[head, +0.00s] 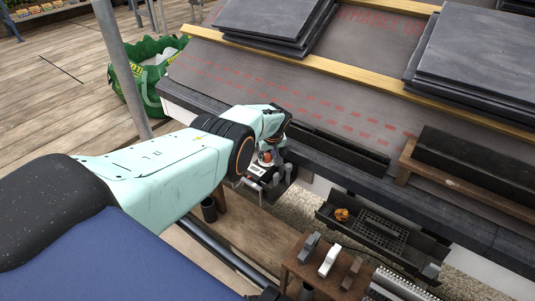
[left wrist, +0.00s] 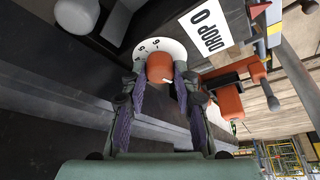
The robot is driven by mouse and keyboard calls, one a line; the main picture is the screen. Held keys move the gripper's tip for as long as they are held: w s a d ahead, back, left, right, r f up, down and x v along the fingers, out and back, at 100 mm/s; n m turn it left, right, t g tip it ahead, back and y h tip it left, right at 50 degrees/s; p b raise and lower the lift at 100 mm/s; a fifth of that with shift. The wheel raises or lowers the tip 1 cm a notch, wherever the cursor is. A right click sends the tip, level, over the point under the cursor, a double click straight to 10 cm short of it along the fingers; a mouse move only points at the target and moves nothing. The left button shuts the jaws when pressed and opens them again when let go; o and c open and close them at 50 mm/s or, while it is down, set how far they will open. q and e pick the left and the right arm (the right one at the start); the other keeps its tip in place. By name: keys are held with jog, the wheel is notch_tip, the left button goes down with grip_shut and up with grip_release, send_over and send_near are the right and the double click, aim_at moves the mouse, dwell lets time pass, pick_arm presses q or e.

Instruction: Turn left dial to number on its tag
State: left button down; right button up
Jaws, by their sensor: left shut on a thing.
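The left dial's orange-red knob (left wrist: 159,66) sits on a white round face (left wrist: 174,47) with black digits along its rim. Part of the face is hidden behind the knob and fingers. A white tag (left wrist: 207,27) beside it reads "DROP 0", though its last character lies at an angle. My left gripper (left wrist: 161,80) has its purple-padded fingers around the knob, one on each side, shut on it. In the head view, my left gripper (head: 267,163) is at the roof's lower edge, and it largely hides the dial. My right gripper is not in view.
A grey gutter tray (head: 375,235) with an orange item lies to the right. Tools lie on a wooden bench (head: 322,270) in front. Slate stacks (head: 480,60) rest on the roof. A red clamp-like part (left wrist: 230,95) is close to the right finger.

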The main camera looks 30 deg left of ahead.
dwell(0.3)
pick_arm(q)
jog(key=c, duration=1)
grip_release()
